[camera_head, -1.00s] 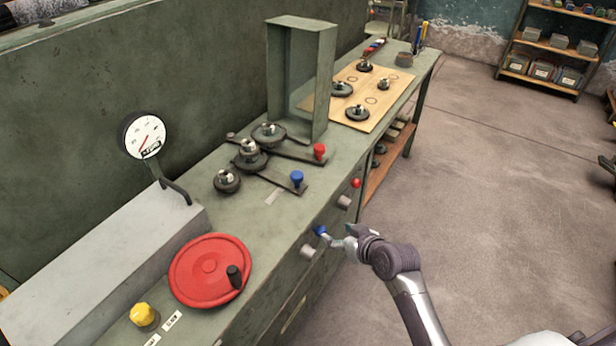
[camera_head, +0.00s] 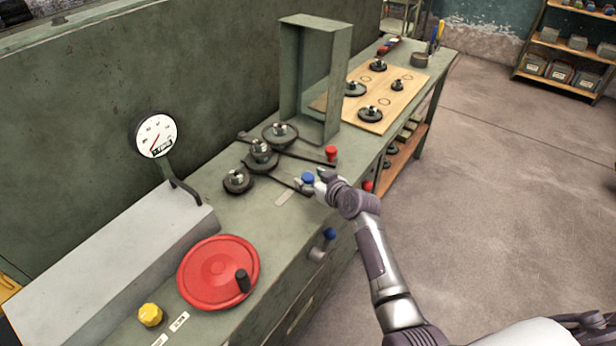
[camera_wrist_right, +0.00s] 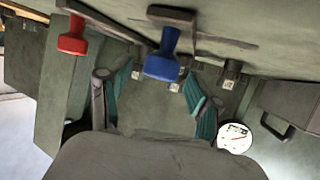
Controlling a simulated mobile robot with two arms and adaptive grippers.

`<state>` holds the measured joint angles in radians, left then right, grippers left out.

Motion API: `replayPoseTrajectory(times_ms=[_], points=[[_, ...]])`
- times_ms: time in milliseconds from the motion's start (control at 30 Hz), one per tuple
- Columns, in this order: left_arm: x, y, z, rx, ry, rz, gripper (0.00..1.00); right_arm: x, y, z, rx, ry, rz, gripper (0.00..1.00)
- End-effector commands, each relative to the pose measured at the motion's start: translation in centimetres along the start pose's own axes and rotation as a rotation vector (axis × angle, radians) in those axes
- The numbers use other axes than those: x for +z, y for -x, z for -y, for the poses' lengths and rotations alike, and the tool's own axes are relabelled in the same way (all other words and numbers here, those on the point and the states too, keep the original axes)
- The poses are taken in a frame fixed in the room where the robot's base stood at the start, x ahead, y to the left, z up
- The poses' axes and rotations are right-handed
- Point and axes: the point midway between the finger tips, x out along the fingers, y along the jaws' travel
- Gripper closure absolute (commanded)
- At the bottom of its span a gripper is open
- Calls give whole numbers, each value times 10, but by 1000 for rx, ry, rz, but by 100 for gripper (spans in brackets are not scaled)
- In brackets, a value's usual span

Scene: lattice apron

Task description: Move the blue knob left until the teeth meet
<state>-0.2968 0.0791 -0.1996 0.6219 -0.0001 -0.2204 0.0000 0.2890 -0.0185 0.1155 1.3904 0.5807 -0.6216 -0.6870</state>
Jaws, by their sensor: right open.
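The blue knob (camera_head: 308,178) stands on the end of a dark lever arm on the bench top. It shows large in the right wrist view (camera_wrist_right: 163,62). Dark gears on the bench include a near one (camera_head: 237,181), a middle one (camera_head: 260,152) and a far one (camera_head: 280,134); I cannot tell whether their teeth touch. My right gripper (camera_head: 314,184) is at the blue knob. In the right wrist view the open gripper (camera_wrist_right: 155,103) has its teal-padded fingers spread, with the knob between and beyond them, not gripped. My left gripper is out of view.
A red knob (camera_head: 331,153) stands just behind on another lever. A second blue knob (camera_head: 330,234) and a red one (camera_head: 367,186) project from the bench front. A red handwheel (camera_head: 217,272), gauge (camera_head: 156,134) and green metal housing (camera_head: 318,80) stand around.

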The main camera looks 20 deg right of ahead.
Motion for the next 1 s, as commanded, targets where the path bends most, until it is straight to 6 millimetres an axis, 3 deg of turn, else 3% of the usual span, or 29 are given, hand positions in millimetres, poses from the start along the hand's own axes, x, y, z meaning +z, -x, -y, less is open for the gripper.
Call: replayPoseTrajectory(times_ms=[200, 533, 900, 1000], points=[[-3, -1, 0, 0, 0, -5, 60, 0, -16, 0, 1, 0, 1, 37], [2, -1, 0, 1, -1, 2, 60, 0, -18, 0, 1, 1, 0, 37], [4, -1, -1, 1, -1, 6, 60, 0, -18, 0, 1, 1, 1, 98], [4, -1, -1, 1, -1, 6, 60, 0, -18, 0, 1, 1, 1, 100]])
